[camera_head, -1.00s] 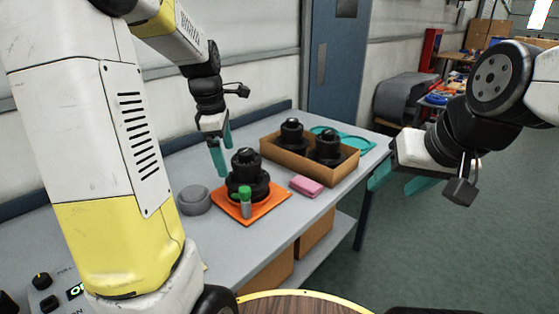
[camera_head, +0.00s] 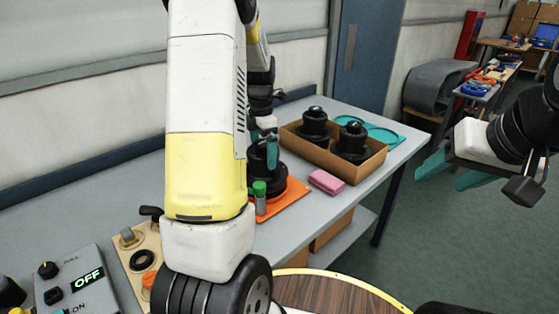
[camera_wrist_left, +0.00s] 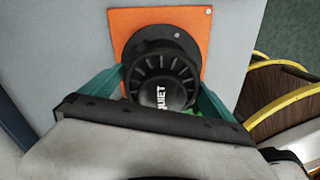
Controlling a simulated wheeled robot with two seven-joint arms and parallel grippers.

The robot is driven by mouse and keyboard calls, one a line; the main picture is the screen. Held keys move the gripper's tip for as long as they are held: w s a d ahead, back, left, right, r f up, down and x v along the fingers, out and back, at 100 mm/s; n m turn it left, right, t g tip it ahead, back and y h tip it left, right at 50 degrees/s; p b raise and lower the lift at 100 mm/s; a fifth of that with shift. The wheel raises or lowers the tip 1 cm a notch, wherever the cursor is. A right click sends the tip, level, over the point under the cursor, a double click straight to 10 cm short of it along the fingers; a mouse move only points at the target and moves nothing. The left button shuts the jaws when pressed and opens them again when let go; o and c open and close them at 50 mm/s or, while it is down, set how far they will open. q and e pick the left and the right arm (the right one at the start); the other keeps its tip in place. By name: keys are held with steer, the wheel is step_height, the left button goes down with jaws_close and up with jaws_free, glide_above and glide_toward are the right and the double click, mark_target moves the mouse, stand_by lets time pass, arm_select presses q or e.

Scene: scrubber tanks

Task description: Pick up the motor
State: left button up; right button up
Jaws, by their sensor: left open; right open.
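A black motor (camera_head: 258,178) stands upright on an orange mat (camera_head: 294,196) on the grey bench. In the left wrist view its ribbed round top (camera_wrist_left: 162,82) with white lettering lies between the two teal fingers. My left gripper (camera_head: 272,152) is open, pointing down at the motor with a finger on either side of its top; I cannot tell whether they touch it. My left arm hides part of the motor and mat. My right gripper (camera_head: 455,176) is open and empty, off the bench's right side.
A green-capped tube (camera_head: 259,200) stands beside the motor. A pink block (camera_head: 327,181) and a cardboard box (camera_head: 318,154) holding two black motors (camera_head: 314,124) (camera_head: 352,141) lie right. A control box (camera_head: 74,283) is front left. A round wooden top (camera_head: 335,296) is in front.

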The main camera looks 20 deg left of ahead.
arm_select(q)
step_height(320, 180, down, 4)
steer(key=shift+d+f, duration=0.1)
steer(key=shift+d, duration=0.05)
steer(key=c, duration=1.6)
steer(key=shift+c, duration=1.4)
steer(key=shift+r, duration=0.3)
